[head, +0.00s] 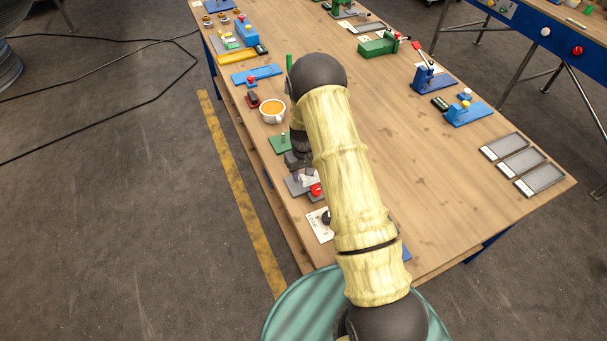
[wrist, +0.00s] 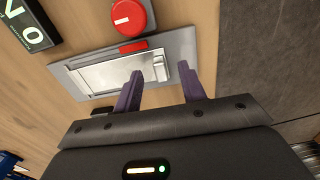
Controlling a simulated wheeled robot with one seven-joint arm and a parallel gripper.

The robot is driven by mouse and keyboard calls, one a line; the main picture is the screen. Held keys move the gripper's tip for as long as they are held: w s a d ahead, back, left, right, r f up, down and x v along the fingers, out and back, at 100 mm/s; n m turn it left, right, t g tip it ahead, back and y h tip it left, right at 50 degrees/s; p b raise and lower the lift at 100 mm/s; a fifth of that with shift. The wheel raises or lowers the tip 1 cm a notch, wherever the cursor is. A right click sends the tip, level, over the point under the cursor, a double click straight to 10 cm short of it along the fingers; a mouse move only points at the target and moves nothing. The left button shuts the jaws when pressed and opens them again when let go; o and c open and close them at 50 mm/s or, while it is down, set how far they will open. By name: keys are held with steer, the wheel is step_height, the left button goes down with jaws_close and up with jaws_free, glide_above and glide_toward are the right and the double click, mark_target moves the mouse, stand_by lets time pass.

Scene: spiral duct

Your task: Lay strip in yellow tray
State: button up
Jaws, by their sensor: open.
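In the wrist view my gripper (wrist: 163,82) is open, with two purple fingers apart. The fingers reach over a grey fixture (wrist: 182,48) that holds a shiny metal plate (wrist: 105,74). A small pale upright piece (wrist: 160,69) shows between the fingertips; I cannot tell whether it is the strip. Nothing is clearly gripped. In the head view the fixture (head: 294,188) lies at the table's left edge, and my arm hides part of it and most of the gripper. A flat yellow piece (head: 237,58), which looks like the yellow tray, lies at the far left of the table.
A red round button (wrist: 128,17) stands beside the plate. An orange-filled cup (head: 272,111), a green base (head: 280,144) and a blue base (head: 257,75) stand along the left edge. Three grey trays (head: 540,180) lie at right. The table's middle right is clear.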

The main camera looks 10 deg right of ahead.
steer(key=shift+f, duration=1.15)
jaws_close()
steer(key=c, duration=0.7)
jaws_free()
jaws_close()
steer(key=shift+a, duration=0.1)
steer(key=shift+a, duration=0.1)
steer(key=shift+s+a+r, duration=0.1)
steer(key=shift+s+a, duration=0.1)
steer(key=shift+a, duration=0.65)
steer(key=shift+s+a, duration=0.15)
steer(key=shift+a, duration=0.7)
steer(key=shift+s+a+r, duration=0.1)
steer(key=shift+s+a, duration=0.1)
steer(key=shift+a, duration=0.65)
steer(key=shift+p, duration=0.3)
